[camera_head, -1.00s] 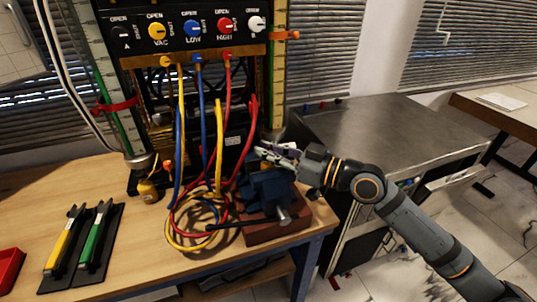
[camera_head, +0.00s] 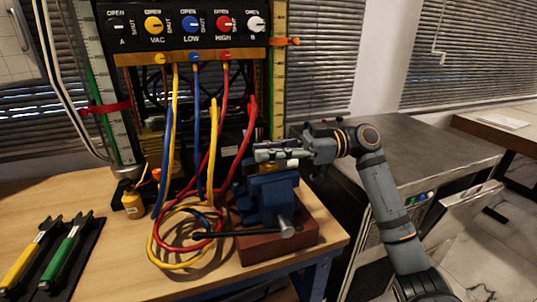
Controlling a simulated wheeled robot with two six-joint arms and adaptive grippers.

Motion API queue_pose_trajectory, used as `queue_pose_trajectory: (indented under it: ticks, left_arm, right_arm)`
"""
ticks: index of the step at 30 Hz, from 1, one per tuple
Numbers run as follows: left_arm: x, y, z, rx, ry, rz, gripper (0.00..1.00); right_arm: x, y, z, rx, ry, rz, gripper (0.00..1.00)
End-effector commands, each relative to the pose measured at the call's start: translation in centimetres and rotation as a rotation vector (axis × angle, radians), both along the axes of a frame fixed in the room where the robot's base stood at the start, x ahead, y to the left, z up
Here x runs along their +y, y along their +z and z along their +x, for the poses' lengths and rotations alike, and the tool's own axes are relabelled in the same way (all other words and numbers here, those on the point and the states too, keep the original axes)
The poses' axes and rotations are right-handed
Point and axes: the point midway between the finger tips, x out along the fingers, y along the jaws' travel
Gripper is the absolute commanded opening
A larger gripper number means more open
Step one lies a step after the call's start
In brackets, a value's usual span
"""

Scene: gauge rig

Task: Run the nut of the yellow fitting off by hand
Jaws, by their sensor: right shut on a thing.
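My right gripper (camera_head: 263,153) lies level just above the blue vise (camera_head: 270,196), its fingers pointing left. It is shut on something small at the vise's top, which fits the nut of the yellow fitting. The fingers hide most of it. My left gripper is not in view.
The vise stands on a red-brown block (camera_head: 277,243) at the bench's right edge. Yellow, red and blue hoses (camera_head: 180,262) coil left of it below the valve panel (camera_head: 190,24). Yellow and green-handled tools (camera_head: 62,258) lie at the left. A dark cabinet (camera_head: 430,135) stands right.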

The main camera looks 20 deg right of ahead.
Motion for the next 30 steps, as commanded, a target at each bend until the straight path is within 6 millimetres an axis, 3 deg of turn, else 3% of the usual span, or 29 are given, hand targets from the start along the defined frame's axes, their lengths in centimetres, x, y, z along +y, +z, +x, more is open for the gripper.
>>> queue_pose_trajectory:
  ticks: [15,30]
  left_arm:
    - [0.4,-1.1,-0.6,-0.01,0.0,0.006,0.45]
    - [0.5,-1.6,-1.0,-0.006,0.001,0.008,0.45]
  right_arm:
    - [0.0,0.2,0.0,-0.001,0.365,0.001,0.0]
    - [0.0,0.0,0.0,0.0,0.453,-0.001,0.0]
